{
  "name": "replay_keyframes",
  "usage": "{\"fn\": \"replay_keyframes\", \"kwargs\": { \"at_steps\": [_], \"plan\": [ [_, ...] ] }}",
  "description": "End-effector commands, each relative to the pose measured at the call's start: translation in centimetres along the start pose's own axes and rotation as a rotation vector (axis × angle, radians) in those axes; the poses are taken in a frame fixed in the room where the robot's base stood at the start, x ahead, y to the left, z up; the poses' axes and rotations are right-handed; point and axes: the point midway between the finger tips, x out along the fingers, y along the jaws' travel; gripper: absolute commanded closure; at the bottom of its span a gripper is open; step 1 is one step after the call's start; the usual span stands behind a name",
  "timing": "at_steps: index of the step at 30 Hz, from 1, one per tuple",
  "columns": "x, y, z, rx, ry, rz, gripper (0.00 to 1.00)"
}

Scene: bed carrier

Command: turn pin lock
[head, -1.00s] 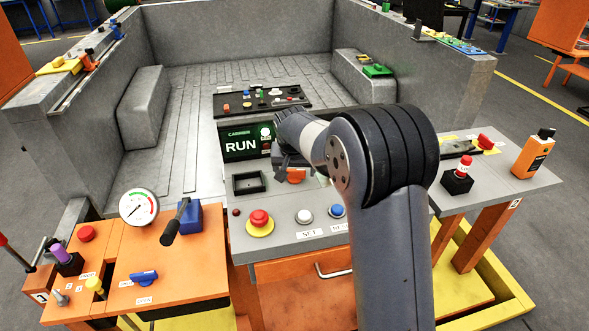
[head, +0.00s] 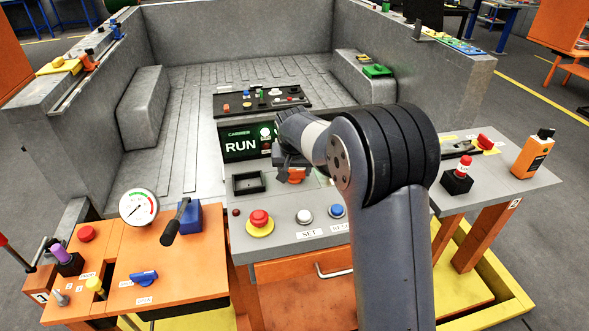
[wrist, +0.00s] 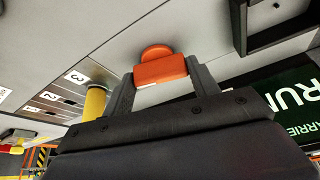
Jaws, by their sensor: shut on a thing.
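The orange knob (head: 297,175), which I take for the pin lock, sits on the grey console top in front of the RUN screen. In the wrist view the orange knob (wrist: 160,70) has a flat grip bar with a rounded orange part behind it. My gripper (wrist: 150,80) has one finger on each side of the bar and is shut on it. In the head view my gripper (head: 287,168) is partly hidden by my own wrist and arm. The far side of the knob is hidden.
A yellow cylinder (wrist: 95,101) stands close beside one finger, near labels with numbers. An open black tray (head: 248,182) and the green RUN screen (head: 240,144) are left of my gripper. A red button (head: 259,219) and a white button (head: 305,216) lie nearer the front.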

Motion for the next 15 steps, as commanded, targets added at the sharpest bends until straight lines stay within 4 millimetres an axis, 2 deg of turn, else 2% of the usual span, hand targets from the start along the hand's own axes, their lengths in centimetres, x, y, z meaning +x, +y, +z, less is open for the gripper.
{"fn": "replay_keyframes", "kwargs": {
  "at_steps": [9,15],
  "plan": [
    [-0.08,0.17,-0.05,-0.179,-0.001,-0.075,0.66],
    [-0.03,0.20,-0.04,-0.239,0.000,-0.099,0.66]
  ]
}}
